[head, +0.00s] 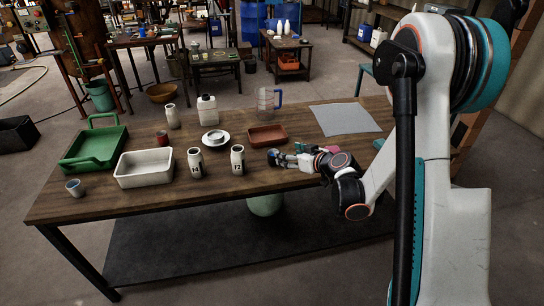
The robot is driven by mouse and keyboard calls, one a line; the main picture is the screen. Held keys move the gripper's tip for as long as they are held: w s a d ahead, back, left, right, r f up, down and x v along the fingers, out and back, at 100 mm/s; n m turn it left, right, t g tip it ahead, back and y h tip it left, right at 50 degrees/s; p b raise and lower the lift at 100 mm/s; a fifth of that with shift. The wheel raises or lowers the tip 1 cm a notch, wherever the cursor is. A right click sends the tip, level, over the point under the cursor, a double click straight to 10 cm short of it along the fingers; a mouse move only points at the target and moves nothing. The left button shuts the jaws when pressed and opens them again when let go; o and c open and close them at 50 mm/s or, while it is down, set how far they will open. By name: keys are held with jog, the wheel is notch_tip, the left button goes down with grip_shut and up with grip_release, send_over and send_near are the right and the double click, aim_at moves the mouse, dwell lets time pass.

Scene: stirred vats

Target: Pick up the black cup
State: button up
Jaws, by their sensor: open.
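I cannot make out a black cup anywhere on the wooden table. A small pale grey-blue cup (74,188) with a darker inside stands at the table's front left corner. A small red cup (162,138) stands farther back, behind the white tub. My gripper (273,157) is open, low over the right half of the table and pointing left. It is to the right of the white bottle marked 12 (237,161) and apart from it. I see nothing held in it, though its fingers are small and dark here.
A green tray (118,137) and a white tub (121,168) fill the left. Another marked white bottle (196,163), white dishes (216,136), a white jug (207,111), a brown tray (285,134), a clear pitcher (263,104) and a grey sheet (359,123) stand around. The front middle is bare.

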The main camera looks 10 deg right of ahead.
notch_tip(320, 180, down, 3)
jog(key=w+d, duration=0.1)
jog(key=b, duration=0.2)
send_near(270, 151)
jog(key=shift+w+a+f+t, duration=0.2)
jog(key=shift+w+a+f, duration=0.15)
jog(key=shift+w, duration=0.2)
jog(key=shift+w+a+f+t, duration=0.2)
jog(key=shift+w+a+f, duration=0.1)
jog(key=shift+w, duration=0.2)
jog(key=x, duration=0.1)
jog(key=b+x, duration=0.1)
jog(key=x, duration=0.1)
jog(key=b+x, duration=0.1)
jog(key=x, duration=0.1)
jog(key=shift+d+f, duration=0.15)
jog(key=shift+f, duration=0.15)
jog(key=shift+r, duration=0.1)
jog(key=c, duration=1.2)
